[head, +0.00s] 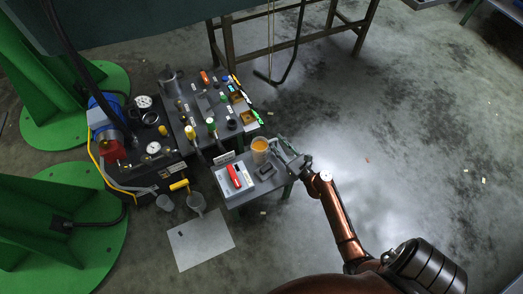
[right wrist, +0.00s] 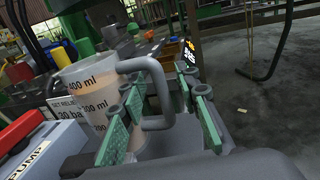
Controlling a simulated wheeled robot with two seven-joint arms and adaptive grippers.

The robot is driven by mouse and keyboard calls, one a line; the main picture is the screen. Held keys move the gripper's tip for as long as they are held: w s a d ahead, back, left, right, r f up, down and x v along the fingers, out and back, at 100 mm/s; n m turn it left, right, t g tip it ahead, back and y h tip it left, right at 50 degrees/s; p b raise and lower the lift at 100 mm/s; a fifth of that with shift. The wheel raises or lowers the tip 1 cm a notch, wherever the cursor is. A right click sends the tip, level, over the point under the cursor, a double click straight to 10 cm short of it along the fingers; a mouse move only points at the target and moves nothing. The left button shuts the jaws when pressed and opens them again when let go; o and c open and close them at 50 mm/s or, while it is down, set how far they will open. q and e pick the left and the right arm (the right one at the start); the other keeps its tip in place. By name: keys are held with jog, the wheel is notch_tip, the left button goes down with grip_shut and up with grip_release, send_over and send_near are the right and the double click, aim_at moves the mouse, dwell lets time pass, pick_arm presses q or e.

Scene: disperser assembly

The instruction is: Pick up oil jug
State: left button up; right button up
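The oil jug (head: 260,151) is a translucent measuring jug with orange-brown liquid, upright on a small grey table (head: 231,198). In the right wrist view the jug (right wrist: 90,88) shows ml markings, and its grey handle (right wrist: 156,92) points toward me. My right gripper (head: 290,158) is at the right side of the jug. In the right wrist view its green-padded fingers (right wrist: 163,112) are spread apart, with the handle between them; I see no clear grip on it. The lower part of the jug is partly hidden by the left finger. My left gripper is not in view.
A red device (head: 239,176) and a dark block (head: 266,171) stand on the same table close to the jug.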

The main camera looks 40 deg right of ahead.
jog(key=shift+w+r, duration=0.1)
jog(key=shift+w, duration=0.15)
jog(key=shift+c, duration=0.4)
grip_shut()
